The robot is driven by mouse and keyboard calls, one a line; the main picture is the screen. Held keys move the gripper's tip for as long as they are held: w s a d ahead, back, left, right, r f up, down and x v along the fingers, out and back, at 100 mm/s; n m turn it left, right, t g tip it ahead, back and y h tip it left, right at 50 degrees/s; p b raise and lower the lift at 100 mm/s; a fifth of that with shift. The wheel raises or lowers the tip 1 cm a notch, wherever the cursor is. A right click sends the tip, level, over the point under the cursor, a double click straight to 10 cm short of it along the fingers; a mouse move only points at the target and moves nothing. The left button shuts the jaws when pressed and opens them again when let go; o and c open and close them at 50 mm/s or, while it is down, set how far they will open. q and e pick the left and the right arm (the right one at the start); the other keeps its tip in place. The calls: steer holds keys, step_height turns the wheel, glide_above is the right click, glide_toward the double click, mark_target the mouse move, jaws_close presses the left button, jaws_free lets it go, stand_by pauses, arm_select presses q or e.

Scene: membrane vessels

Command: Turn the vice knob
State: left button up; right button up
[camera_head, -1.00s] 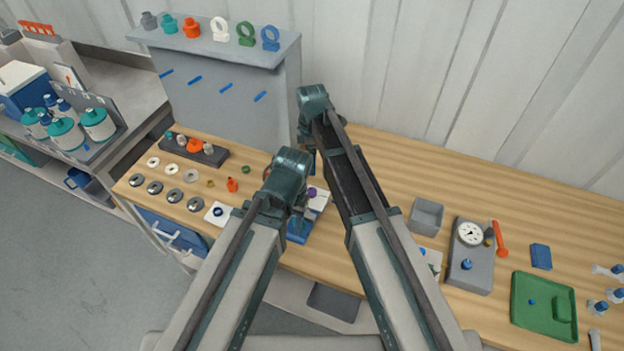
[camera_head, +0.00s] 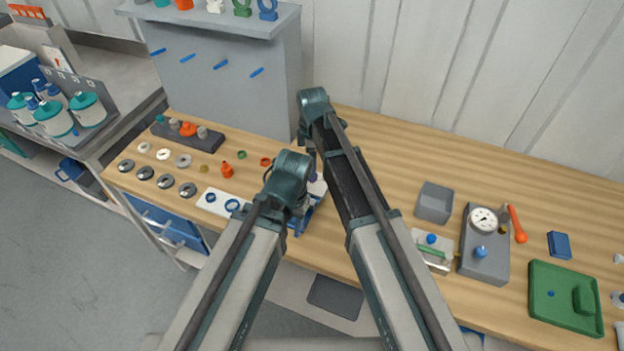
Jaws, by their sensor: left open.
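A blue and white device, apparently the vice (camera_head: 304,216), stands near the front edge of the bench. It is largely hidden behind my arms. A small purple part (camera_head: 313,177) shows at its top, close to my left wrist; I cannot tell for certain that it is the knob. My left gripper (camera_head: 298,207) is open, pointing down in front of the vice. Its fingertips are hard to make out, and I cannot tell whether they touch anything. My right arm reaches farther back, and its gripper (camera_head: 309,150) is mostly hidden behind the arm links.
Rings, discs and small orange parts lie left of the vice, with a dark rack (camera_head: 188,135) behind. A grey panel (camera_head: 220,85) rises at the back. To the right are a grey bin (camera_head: 434,203), a gauge block (camera_head: 485,250) and a green tray (camera_head: 565,298).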

arm_select(q)
step_height(320, 180, down, 4)
steer(key=b, duration=0.3)
steer(key=shift+f, duration=0.2)
arm_select(e)
step_height(320, 180, down, 4)
steer(key=shift+f, duration=0.2)
arm_select(q)
steer(key=shift+r, duration=0.1)
arm_select(e)
steer(key=shift+c, duration=0.2)
jaws_close()
